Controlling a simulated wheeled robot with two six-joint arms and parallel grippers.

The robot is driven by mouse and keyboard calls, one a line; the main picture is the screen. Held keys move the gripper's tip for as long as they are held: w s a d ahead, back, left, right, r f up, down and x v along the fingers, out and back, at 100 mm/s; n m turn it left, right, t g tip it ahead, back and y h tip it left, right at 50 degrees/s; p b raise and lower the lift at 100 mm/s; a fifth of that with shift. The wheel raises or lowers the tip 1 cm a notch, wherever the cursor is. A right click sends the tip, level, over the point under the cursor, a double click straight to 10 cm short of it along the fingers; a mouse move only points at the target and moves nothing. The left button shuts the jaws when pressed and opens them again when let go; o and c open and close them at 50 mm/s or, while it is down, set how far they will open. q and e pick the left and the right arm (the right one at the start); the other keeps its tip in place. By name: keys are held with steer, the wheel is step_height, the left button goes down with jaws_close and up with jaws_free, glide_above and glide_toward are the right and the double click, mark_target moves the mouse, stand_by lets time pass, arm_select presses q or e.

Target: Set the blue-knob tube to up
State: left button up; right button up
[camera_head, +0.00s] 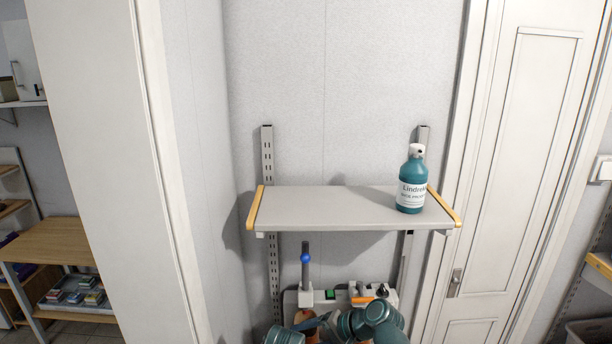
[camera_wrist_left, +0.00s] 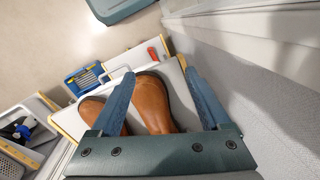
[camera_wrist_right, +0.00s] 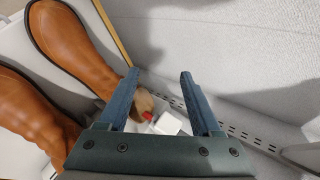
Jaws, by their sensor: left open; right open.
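The blue-knob tube is a slim grey tube (camera_head: 305,274) with a dark tip, standing upright from a white block (camera_head: 305,296) below the shelf in the head view. Its round blue knob (camera_head: 306,258) sits partway up. My left gripper (camera_wrist_left: 159,72) is open, with brown boots behind its fingers in the left wrist view. My right gripper (camera_wrist_right: 160,72) is open and empty, with a white block (camera_wrist_right: 170,124) and a red part beyond its fingers. In the head view both arms are low at the bottom, and neither gripper touches the tube. The tube cannot be made out in the wrist views.
A grey shelf (camera_head: 320,207) with yellow end brackets overhangs the tube. A teal bottle (camera_head: 411,182) stands on its right end. A green switch (camera_head: 330,294) and an orange part (camera_head: 362,300) are right of the tube. Brown boots (camera_wrist_right: 62,40) are close to the right gripper.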

arm_select(q)
step_height(320, 180, down, 8)
steer(key=b, duration=0.6)
arm_select(e)
steer(key=s+d+f+n+g+h, duration=0.4)
steer(key=s+f+n+h, duration=0.5)
steer(key=s+f, duration=0.4)
step_height(320, 180, down, 3)
steer(key=shift+s+d+r+h, duration=0.1)
steer(key=shift+s+d+h, duration=0.2)
steer(key=shift+d+h, duration=0.5)
